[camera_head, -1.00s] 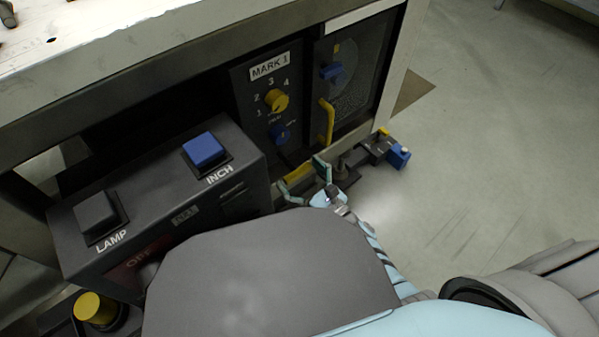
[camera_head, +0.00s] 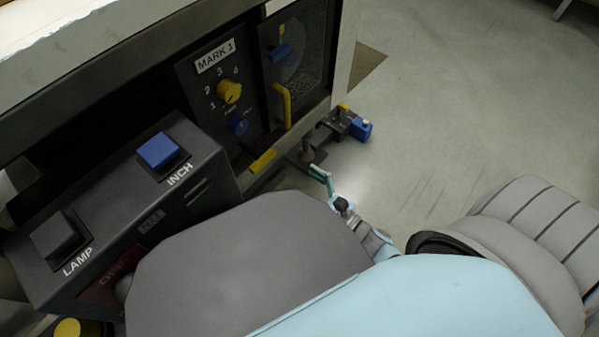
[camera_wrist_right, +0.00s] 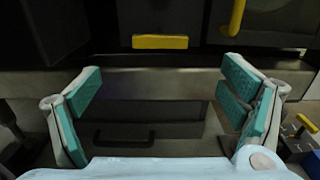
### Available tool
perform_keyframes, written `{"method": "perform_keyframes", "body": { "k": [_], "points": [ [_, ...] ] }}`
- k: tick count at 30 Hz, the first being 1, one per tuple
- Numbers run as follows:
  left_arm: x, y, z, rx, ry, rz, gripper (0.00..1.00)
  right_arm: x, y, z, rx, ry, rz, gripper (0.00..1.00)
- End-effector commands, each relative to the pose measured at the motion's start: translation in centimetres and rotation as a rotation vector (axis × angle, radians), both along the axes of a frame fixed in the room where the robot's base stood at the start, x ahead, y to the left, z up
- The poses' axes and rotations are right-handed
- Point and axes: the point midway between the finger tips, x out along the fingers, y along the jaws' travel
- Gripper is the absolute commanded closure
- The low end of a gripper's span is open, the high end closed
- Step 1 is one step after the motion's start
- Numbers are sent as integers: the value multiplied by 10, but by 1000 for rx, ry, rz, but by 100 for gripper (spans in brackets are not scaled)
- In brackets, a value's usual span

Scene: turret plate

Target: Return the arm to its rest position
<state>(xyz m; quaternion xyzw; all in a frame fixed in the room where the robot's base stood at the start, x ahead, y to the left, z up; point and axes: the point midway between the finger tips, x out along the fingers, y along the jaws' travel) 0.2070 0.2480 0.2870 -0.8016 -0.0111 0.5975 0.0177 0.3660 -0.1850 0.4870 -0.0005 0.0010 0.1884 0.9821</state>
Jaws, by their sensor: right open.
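My right gripper (camera_head: 328,187) shows past the edge of my grey and light blue arm in the head view. One teal-padded finger is visible there; the rest is hidden behind my arm. In the right wrist view the gripper (camera_wrist_right: 165,105) is open, with its teal pads wide apart and nothing between them. It is in front of the machine, short of a yellow bar handle (camera_wrist_right: 160,42) that shows ahead of it. The yellow bar also shows in the head view (camera_head: 262,160). My left gripper is not in view.
A control box with a blue INCH button (camera_head: 158,150) and a grey LAMP button (camera_head: 55,235) stands at left. The MARK 1 panel has a yellow knob (camera_head: 229,91). A yellow door handle (camera_head: 283,105) and a blue-tipped fixture (camera_head: 361,129) are beyond. Floor at right is open.

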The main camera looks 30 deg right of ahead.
Motion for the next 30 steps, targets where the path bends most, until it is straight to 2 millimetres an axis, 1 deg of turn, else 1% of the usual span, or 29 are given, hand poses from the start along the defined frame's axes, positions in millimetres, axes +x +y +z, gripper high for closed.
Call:
{"method": "perform_keyframes", "body": {
  "k": [11,14,17,20,21,22,23,24,26,27,29,30],
  "points": [
    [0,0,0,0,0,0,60,1,0,0,10,4,0,9],
    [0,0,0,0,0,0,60,2,-3,-5,112,65,-16,9],
    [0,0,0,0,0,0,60,7,-22,-25,391,253,-130,9],
    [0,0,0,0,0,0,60,7,-55,-60,863,494,-379,9],
    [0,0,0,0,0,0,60,3,-67,-76,1084,576,-507,9],
    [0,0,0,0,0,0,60,-3,-76,-89,1250,626,-610,9],
    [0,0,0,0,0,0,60,-11,-83,-102,1413,665,-715,9],
    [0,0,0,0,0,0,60,-23,-90,-119,1624,698,-862,9],
    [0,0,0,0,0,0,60,-44,-97,-142,1922,709,-1085,9],
    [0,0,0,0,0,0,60,-61,-98,-156,2105,690,-1240,9],
    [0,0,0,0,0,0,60,-90,-94,-175,2354,624,-1487,9],
    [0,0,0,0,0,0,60,-112,-88,-185,2500,553,-1666,9]
  ]
}}
